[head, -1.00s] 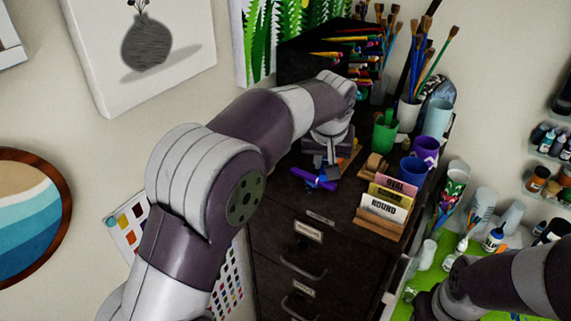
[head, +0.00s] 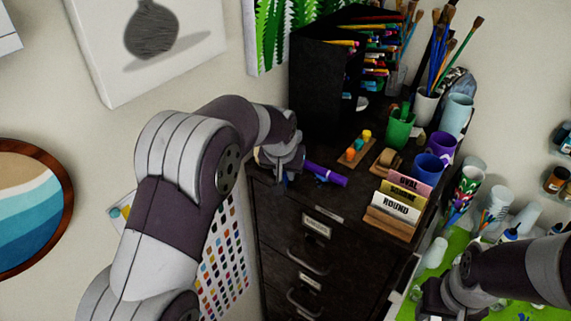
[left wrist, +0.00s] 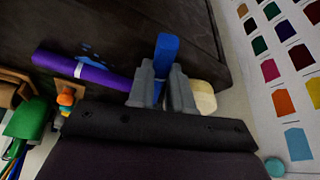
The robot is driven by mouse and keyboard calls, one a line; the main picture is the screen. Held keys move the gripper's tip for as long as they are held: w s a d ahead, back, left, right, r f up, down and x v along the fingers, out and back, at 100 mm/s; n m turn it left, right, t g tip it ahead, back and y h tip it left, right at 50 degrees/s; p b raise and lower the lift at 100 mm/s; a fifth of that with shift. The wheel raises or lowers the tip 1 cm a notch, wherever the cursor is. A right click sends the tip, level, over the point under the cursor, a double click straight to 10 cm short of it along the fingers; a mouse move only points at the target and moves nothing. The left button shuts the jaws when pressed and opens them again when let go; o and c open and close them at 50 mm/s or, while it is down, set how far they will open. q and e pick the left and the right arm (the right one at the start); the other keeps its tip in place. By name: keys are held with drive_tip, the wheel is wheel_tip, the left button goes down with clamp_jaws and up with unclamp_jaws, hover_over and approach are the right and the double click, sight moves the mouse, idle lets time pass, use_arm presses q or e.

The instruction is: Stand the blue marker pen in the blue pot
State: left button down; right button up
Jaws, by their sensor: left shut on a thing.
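The blue marker pen (left wrist: 166,52) is between the fingers of my left gripper (left wrist: 163,88) in the left wrist view. The gripper is shut on it, and one end sticks out past the fingertips. In the head view my left gripper (head: 284,176) is low at the left edge of the dark cabinet top, mostly hidden by its own wrist. The blue pot (head: 427,168) stands upright on the cabinet's right side, well to the right of the gripper. My right gripper (head: 436,300) is at the lower right; its fingers are unclear.
A purple marker (head: 327,175) lies beside the left gripper, with blue marks near it. A peg block (head: 355,147), a wooden holder (head: 387,161) and label cards (head: 397,202) lie between gripper and pot. Green (head: 400,130) and purple (head: 442,146) pots stand near the blue one.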

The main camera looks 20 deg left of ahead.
use_arm(q)
drive_tip(key=shift+s, duration=0.25)
drive_tip(key=shift+w+f+b, duration=0.1)
drive_tip(key=shift+f+b, duration=0.2)
drive_tip(key=c, duration=1)
unclamp_jaws()
drive_tip(key=shift+a, duration=0.1)
drive_tip(key=shift+c, duration=0.2)
drive_tip(key=shift+r+p, duration=0.3)
drive_tip(key=shift+r, duration=0.05)
drive_tip(key=b+v, duration=0.3)
drive_tip(key=v, duration=0.1)
drive_tip(key=shift+r, duration=0.3)
drive_tip(key=v, duration=0.6)
drive_tip(key=s+a+f+g, duration=0.1)
drive_tip(key=s+f+g, duration=0.2)
drive_tip(key=s+f, duration=1.4)
drive_tip(key=s, duration=0.4)
drive_tip(key=shift+a+m+b, duration=0.2)
drive_tip(key=shift+m+b, duration=0.1)
drive_tip(key=shift+b, duration=0.05)
